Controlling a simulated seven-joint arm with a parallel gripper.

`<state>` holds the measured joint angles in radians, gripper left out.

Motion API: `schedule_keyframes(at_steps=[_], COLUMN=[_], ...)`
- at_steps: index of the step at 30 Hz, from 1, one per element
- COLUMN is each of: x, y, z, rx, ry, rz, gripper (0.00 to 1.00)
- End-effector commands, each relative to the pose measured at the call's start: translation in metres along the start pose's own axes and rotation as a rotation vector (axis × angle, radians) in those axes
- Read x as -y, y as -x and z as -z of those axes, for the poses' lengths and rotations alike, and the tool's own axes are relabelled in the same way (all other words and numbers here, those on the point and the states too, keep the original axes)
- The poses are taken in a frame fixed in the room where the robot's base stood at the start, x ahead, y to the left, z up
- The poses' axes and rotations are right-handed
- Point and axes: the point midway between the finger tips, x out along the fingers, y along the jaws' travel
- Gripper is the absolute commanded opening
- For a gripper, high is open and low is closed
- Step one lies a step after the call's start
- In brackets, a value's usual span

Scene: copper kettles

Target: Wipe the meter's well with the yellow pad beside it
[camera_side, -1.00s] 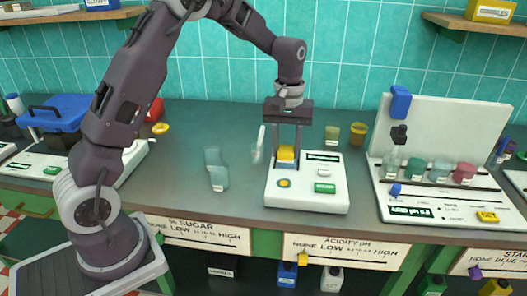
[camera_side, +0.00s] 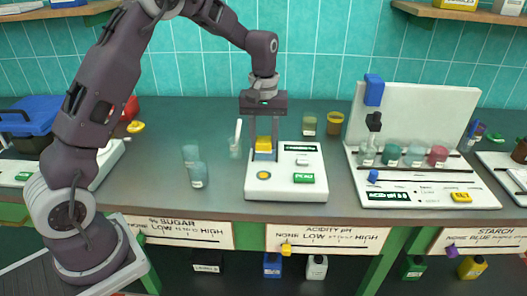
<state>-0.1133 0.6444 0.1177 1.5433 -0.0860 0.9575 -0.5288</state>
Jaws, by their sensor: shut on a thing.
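The white meter (camera_side: 285,188) stands on the counter with a dark display, a round yellow-ringed spot and a green label on its top. My gripper (camera_side: 264,146) points straight down over the back left part of the meter. It is shut on the yellow pad (camera_side: 264,142), with one finger on each side. A blue patch shows directly under the yellow; I cannot tell whether it belongs to the pad or the meter. The well itself is not clearly visible, and I cannot tell whether the pad touches it.
Clear cups (camera_side: 197,175) and a glass with a white stick (camera_side: 236,143) stand left of the meter. Two small jars (camera_side: 334,123) stand behind it. A white rack (camera_side: 420,175) with several coloured cups is on the right. The counter in front of the cups is clear.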

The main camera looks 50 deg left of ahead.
Motion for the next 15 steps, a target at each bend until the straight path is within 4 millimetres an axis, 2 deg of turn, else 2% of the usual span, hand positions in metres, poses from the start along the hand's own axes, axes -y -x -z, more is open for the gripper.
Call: schedule_keyframes(at_steps=[5,15], x=[0.0,0.0], y=[-0.002,-0.02], z=[0.0,0.0], rx=[0.002,0.002], ry=[0.0,0.0], rz=[0.001,0.001], gripper=[0.05,0.05])
